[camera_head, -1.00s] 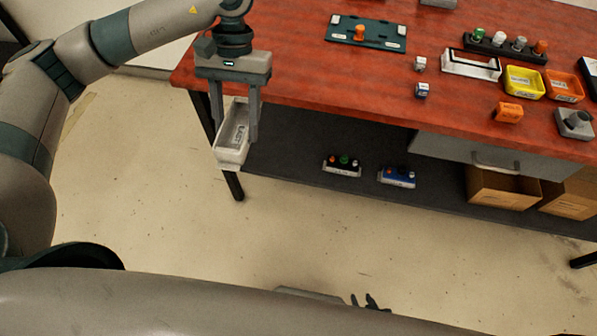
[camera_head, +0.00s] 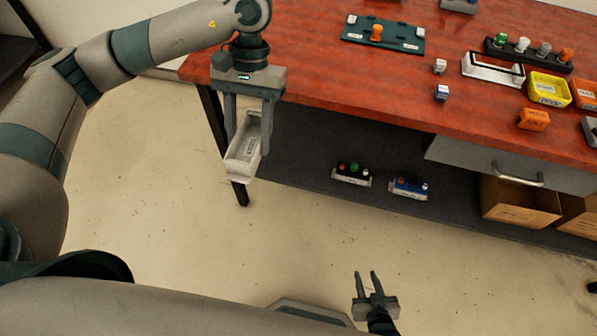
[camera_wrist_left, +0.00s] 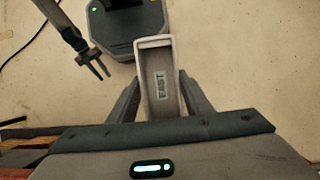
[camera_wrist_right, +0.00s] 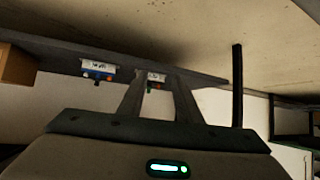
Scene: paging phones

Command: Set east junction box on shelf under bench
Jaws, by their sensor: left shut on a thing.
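The east junction box (camera_head: 240,165) is an open white tray whose label reads EAST in the left wrist view (camera_wrist_left: 160,85). My left gripper (camera_head: 249,140) is shut on it and holds it tilted in the air, beside the bench's left front leg. The bench (camera_head: 330,85) has a red top. The shelf under the bench (camera_head: 300,165) is dark grey; the box is near its left end. My right gripper (camera_head: 366,274) is open and empty, low in front of the bench. Its fingers (camera_wrist_right: 155,78) stand apart in the right wrist view.
On the shelf stand a white-based box with coloured knobs (camera_head: 352,174) and a blue one (camera_head: 409,188). Cardboard boxes (camera_head: 520,203) stand further right, below a grey drawer (camera_head: 495,163). The shelf's left part looks bare. Trays and small parts lie on the bench top.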

